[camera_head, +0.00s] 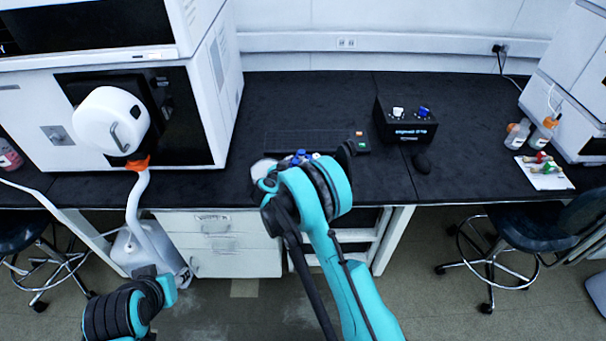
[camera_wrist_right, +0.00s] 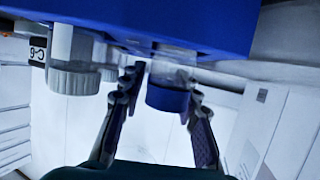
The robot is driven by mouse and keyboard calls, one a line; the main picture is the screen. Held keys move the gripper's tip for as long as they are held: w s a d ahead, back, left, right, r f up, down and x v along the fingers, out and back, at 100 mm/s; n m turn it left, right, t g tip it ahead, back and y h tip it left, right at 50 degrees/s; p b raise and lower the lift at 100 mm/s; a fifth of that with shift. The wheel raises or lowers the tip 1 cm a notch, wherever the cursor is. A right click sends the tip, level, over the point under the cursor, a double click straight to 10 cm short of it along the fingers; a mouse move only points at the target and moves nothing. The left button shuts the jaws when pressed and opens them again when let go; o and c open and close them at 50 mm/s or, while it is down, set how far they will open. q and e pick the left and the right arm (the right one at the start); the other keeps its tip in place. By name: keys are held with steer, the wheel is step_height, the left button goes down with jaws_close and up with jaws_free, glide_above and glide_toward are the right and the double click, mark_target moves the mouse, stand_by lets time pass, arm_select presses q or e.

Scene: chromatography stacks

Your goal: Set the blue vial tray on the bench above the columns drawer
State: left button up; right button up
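The blue vial tray (camera_wrist_right: 190,22) fills the top of the right wrist view, close to the camera. A vial with a white cap and one with a blue cap (camera_wrist_right: 167,99) show below its edge. My right gripper (camera_wrist_right: 165,85) has its fingers apart on either side of the blue-capped vial; whether they press on anything is hidden. In the head view small blue and white caps (camera_head: 300,156) show just beyond my right wrist, at the bench's front edge; the arm hides the tray body. White drawers (camera_head: 220,245) stand under the bench (camera_head: 190,188); no columns label is readable. Of my left arm only links show.
A large white instrument (camera_head: 215,75) stands left. Bottles and a stool (camera_head: 540,235) are at the right.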

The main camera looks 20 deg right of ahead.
jaws_close()
step_height(320, 180, up, 10)
steer(key=p, duration=0.3)
steer(key=shift+r+p, duration=0.1)
steer(key=shift+p, duration=0.3)
steer(key=s+a+r+n+y, duration=0.1)
steer(key=s+r, duration=0.1)
steer(key=s, duration=0.4)
steer(key=s+a+r+n+t+y, duration=0.1)
steer(key=s+r+n+y, duration=0.1)
steer(key=s, duration=0.5)
steer(key=s+a+r+n+t+y, duration=0.1)
steer(key=s+r, duration=0.3)
steer(key=s, duration=0.3)
steer(key=shift+s+a+y, duration=0.2)
steer(key=shift+a+y, duration=0.1)
